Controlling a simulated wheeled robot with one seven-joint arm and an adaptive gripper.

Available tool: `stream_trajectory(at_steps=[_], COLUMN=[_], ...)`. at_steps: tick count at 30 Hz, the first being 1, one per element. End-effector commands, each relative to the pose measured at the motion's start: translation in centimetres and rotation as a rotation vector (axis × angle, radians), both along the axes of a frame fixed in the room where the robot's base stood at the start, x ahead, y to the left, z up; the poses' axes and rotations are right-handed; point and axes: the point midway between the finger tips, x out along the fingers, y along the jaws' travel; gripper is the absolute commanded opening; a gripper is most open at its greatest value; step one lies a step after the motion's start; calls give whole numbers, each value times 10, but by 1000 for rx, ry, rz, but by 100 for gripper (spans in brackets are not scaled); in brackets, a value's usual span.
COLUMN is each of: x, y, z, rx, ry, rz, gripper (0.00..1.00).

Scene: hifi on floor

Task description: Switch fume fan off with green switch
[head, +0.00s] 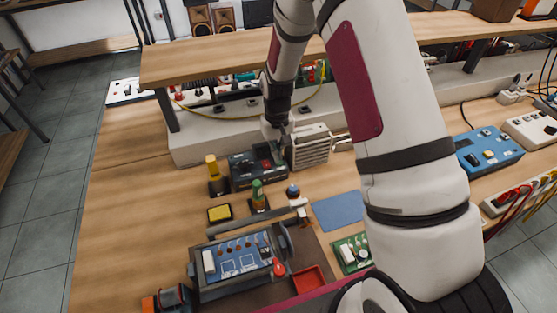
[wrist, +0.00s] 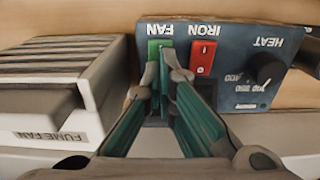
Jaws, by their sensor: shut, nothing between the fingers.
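The green switch (wrist: 154,48), labelled FAN upside down in the wrist view, sits on a dark blue-grey control box (wrist: 228,78) beside a red IRON switch (wrist: 202,57). My gripper (wrist: 172,66) is shut and empty, its fingertips over the lower right part of the green switch and partly hiding it. I cannot tell whether they touch it, or which way it is set. The pale fume fan (wrist: 65,85) with its slatted face stands left of the box. In the head view my gripper (head: 284,135) points down between the control box (head: 243,168) and the fume fan (head: 310,150).
A HEAT knob (wrist: 270,73) is on the box's right. On the bench are a yellow sponge (head: 219,213), a green-topped bottle (head: 258,195), a circuit board in a holder (head: 238,258) and a blue mat (head: 338,210). A raised shelf (head: 205,60) runs behind. The bench's left side is clear.

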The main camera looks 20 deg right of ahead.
Motion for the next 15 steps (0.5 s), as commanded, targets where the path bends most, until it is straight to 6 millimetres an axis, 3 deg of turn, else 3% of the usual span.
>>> stream_trajectory(at_steps=[7, 15], x=[-1, -1], y=[0, 0], z=[1, 21], rx=[0, 0], ry=[1, 0], rz=[0, 0], gripper=[0, 0])
